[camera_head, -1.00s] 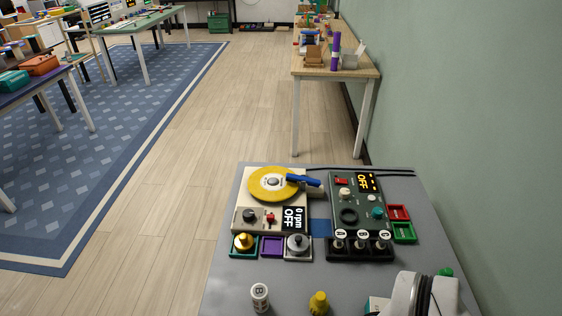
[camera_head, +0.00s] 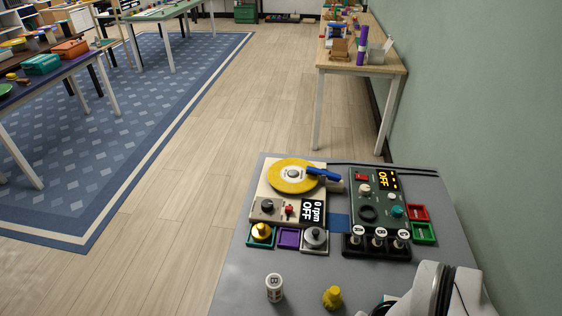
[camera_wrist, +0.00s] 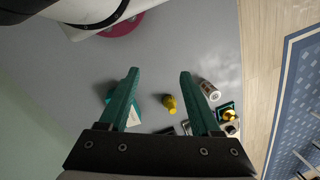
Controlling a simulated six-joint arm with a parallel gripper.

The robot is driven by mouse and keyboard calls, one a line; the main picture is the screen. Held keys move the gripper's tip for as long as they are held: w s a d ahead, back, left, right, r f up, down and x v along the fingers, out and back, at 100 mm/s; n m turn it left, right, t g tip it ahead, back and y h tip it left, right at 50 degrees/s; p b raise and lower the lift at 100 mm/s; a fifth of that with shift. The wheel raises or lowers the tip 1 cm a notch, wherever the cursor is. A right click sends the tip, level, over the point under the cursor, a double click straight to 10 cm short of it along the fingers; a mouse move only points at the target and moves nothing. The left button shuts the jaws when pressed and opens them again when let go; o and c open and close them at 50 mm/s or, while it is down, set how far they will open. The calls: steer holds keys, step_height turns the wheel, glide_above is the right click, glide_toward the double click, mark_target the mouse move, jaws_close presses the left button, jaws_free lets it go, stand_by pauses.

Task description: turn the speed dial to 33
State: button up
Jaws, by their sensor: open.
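A cream turntable box (camera_head: 257,193) with a yellow disc (camera_head: 285,178) and a blue arm stands on the grey table. A dark knob (camera_head: 267,206) at its front left looks like the speed dial; its marks are too small to read. A red switch (camera_head: 289,210) is beside it. The box's display (camera_head: 312,212) reads "0 rpm OFF". In the wrist view my gripper (camera_wrist: 158,73) is open and empty above the table, with a yellow piece (camera_wrist: 169,103) showing between its fingers.
A green control box (camera_head: 376,200) with an OFF display stands right of the turntable. Plungers A, B and C are in front of it. A white "B" cylinder (camera_head: 274,288) stands nearer. My arm covers the front right. The table's left front is clear.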

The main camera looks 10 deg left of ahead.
steer(key=shift+o, duration=0.5)
steer(key=w+a+r+n, duration=0.2)
steer(key=w+r+n, duration=0.1)
steer(key=w, duration=0.9)
steer(key=shift+w+n+t, duration=0.25)
steer(key=shift+n+t, duration=0.15)
steer(key=n+t+y, duration=0.1)
steer(key=n+t, duration=0.2)
steer(key=n, duration=0.7)
glide_above(267, 203)
steer(key=s+d, duration=0.4)
steer(key=s, duration=0.1)
step_height(267, 203, down, 8)
steer(key=x, duration=1.3)
steer(key=shift+w+a+f, duration=0.1)
steer(key=shift+w+f, duration=0.05)
steer(key=shift+f, duration=0.2)
steer(key=shift+w+a+f, duration=0.15)
steer(key=shift+f, duration=0.3)
steer(key=shift+c, duration=0.2)
jaws_close()
